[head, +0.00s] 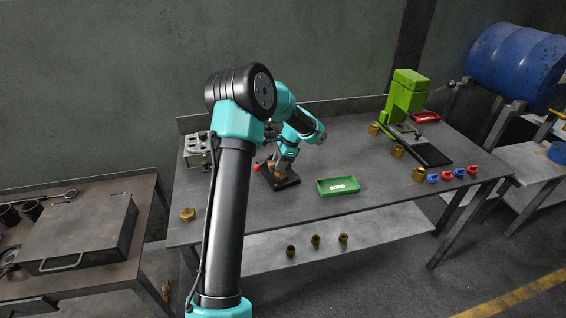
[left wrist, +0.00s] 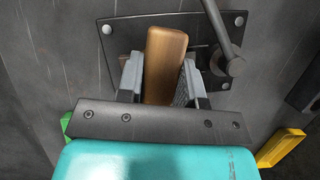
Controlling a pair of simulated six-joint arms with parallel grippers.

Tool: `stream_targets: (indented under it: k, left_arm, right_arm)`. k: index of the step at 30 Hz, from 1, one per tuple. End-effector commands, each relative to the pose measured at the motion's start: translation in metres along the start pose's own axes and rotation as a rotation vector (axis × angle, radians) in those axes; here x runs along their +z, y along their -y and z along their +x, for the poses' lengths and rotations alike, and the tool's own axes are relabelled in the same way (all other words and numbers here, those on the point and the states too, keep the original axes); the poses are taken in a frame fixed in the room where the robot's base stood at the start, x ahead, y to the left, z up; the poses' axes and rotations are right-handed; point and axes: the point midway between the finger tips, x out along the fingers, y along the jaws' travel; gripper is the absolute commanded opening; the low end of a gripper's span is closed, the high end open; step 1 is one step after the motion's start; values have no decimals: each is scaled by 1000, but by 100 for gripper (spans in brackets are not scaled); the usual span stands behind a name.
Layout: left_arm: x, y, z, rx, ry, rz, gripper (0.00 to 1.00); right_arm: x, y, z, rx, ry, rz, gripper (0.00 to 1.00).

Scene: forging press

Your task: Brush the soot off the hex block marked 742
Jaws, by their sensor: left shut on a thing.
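My left gripper (head: 279,170) is low over a black base plate (head: 287,184) on the workbench. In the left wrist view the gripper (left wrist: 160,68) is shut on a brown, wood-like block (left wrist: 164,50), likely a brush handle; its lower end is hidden. The bolted black plate (left wrist: 118,32) lies beneath, with a lever rod (left wrist: 222,30) beside it. A small brown patch (left wrist: 125,60) shows behind the left finger; I cannot tell what it is. Brass-coloured hex blocks stand around the bench, one at front left (head: 188,214). I can read no 742 marking. My right gripper is not in view.
A green tray (head: 322,191) with a white label lies right of the base plate. A green press (head: 405,95) stands at the back right, near a red tray (head: 424,117). Blue and red pieces (head: 446,175) line the right edge. The bench middle (head: 350,150) is clear.

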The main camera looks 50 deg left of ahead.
Motion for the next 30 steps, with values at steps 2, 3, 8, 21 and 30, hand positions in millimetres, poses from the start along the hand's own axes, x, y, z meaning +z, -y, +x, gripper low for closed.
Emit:
stream_targets:
  k: [2, 3, 8, 21, 30]
  left_arm:
    - [5, 0, 3, 3, 2, -1, 15]
    - [7, 0, 4, 4, 2, -1, 15]
    - [14, 0, 6, 2, 1, -1, 15]
    - [13, 0, 6, 1, 1, 0, 15]
    - [-1, 0, 0, 0, 1, 1, 15]
  right_arm:
    - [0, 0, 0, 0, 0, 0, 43]
    - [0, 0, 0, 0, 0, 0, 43]
    - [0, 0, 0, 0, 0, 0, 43]
    - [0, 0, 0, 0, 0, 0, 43]
    - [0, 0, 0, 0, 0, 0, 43]
